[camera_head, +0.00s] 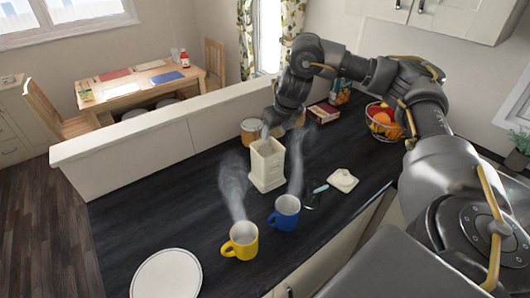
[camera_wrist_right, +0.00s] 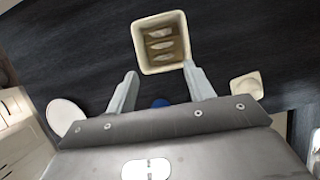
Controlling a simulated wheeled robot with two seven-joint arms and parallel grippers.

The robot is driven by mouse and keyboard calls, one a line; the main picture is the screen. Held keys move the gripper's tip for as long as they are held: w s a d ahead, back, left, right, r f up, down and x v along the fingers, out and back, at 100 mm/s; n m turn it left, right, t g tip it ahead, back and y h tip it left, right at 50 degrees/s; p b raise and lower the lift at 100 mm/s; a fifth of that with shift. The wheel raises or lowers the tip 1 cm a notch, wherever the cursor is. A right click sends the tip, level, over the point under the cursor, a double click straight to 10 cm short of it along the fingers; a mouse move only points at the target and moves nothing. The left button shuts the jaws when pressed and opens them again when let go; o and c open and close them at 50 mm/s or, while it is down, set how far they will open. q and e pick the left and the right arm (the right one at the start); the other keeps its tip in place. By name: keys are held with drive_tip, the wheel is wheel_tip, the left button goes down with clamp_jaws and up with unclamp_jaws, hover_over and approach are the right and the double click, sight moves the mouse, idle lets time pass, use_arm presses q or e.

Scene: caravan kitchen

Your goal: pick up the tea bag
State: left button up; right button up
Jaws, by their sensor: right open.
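Tea bags (camera_wrist_right: 161,45) show as pale shapes inside an open cream canister (camera_wrist_right: 140,45) in the right wrist view. The canister (camera_head: 267,170) stands upright on the dark counter in the head view, where its contents cannot be made out. My right gripper (camera_wrist_right: 160,70) is open, with its two fingers apart and nothing between them. The canister's opening lies just beyond the fingertips in the right wrist view. In the head view the right gripper (camera_head: 268,133) is just above the canister, partly hidden by its own wrist. My left gripper is not in view.
A steaming yellow mug (camera_head: 241,241) and blue mug (camera_head: 285,212) stand in front of the canister. A jar (camera_head: 251,130) is behind it. A white dish (camera_head: 343,180) and fruit basket (camera_head: 384,122) are to the right. A white plate (camera_head: 167,275) lies front left; the left counter is clear.

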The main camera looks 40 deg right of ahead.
drive_tip(key=b, duration=0.2)
hover_over(268, 148)
drive_tip(key=s, duration=0.2)
drive_tip(key=shift+s+a+f, duration=0.1)
drive_tip(key=shift+a+f, duration=0.05)
drive_tip(key=shift+f, duration=1.3)
drive_tip(key=shift+s+a+f, duration=0.1)
drive_tip(key=shift+a+f, duration=0.05)
drive_tip(key=shift+f, duration=1.3)
drive_tip(key=p+x, duration=0.2)
drive_tip(key=x, duration=0.2)
drive_tip(key=shift+w+d+f, duration=0.15)
drive_tip(key=shift+w+d, duration=0.05)
drive_tip(key=shift+w, duration=0.05)
drive_tip(key=c, duration=0.8)
drive_tip(key=shift+o, duration=0.2)
